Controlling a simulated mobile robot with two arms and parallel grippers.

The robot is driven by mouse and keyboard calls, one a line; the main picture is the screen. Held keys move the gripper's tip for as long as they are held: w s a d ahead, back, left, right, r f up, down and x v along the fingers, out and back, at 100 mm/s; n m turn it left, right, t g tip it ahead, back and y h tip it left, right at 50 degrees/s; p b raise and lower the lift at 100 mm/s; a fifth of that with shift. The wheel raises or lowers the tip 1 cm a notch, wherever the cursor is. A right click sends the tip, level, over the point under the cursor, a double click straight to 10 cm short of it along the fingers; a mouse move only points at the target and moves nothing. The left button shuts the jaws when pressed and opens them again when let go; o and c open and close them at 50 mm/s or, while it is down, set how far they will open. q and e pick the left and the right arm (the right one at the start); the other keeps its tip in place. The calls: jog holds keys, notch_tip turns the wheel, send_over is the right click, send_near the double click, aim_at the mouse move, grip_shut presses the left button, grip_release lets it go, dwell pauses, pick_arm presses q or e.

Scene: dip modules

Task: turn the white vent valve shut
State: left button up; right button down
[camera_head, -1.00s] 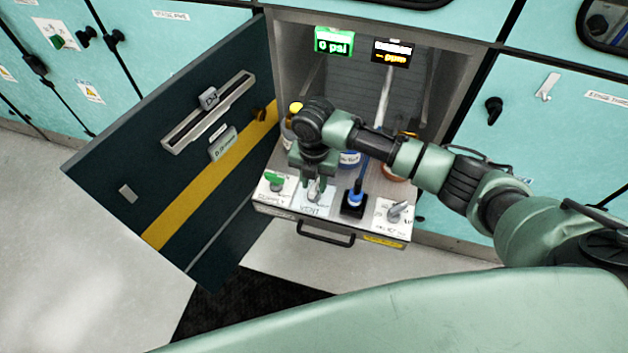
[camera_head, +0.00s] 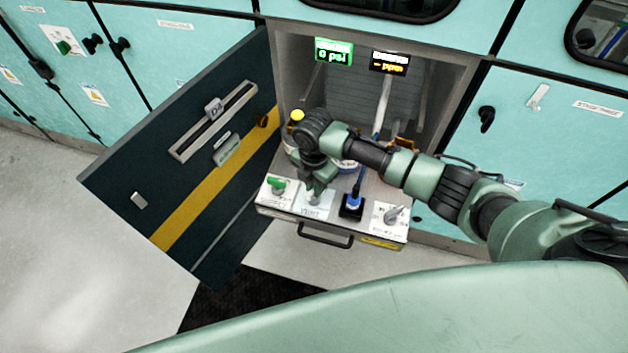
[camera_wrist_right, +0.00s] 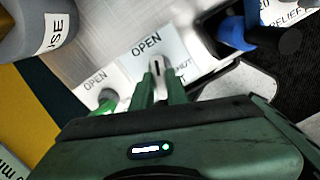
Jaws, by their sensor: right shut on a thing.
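The white vent valve (camera_head: 314,199) sits on a pale plate marked VENT on the front panel of the pulled-out drawer. My right gripper (camera_head: 316,186) reaches down onto it from above. In the right wrist view, the gripper's two green fingers (camera_wrist_right: 160,88) are shut on the valve's handle (camera_wrist_right: 156,67), one on each side. The plate (camera_wrist_right: 168,48) reads OPEN above the handle, with a partly covered SHUT mark to its right. The fingers hide most of the handle. My left gripper is not in view.
A green-handled supply valve (camera_head: 277,184) is left of the vent, a blue-handled one (camera_head: 353,201) right of it, and a grey relief knob (camera_head: 393,214) farther right. The open dark door (camera_head: 190,170) stands at left. Containers, including a yellow-topped one (camera_head: 297,115), are behind.

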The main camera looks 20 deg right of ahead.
jog(key=m+p, duration=0.1)
jog(key=m, duration=0.1)
jog(key=m+p, duration=0.1)
jog(key=shift+r+m+p, duration=0.25)
jog(key=shift+m+p, duration=0.1)
jog(key=shift+m, duration=0.05)
jog(key=m+p, duration=0.2)
jog(key=m, duration=0.1)
jog(key=shift+m, duration=0.3)
jog(key=m+p, duration=0.2)
jog(key=m, duration=0.1)
jog(key=shift+f, duration=0.1)
jog(key=shift+f+m+p, duration=0.1)
jog(key=shift+m+p, duration=0.45)
jog(key=shift+m, duration=0.85)
jog(key=c, duration=1.4)
grip_release()
jog(key=shift+r, duration=3.9)
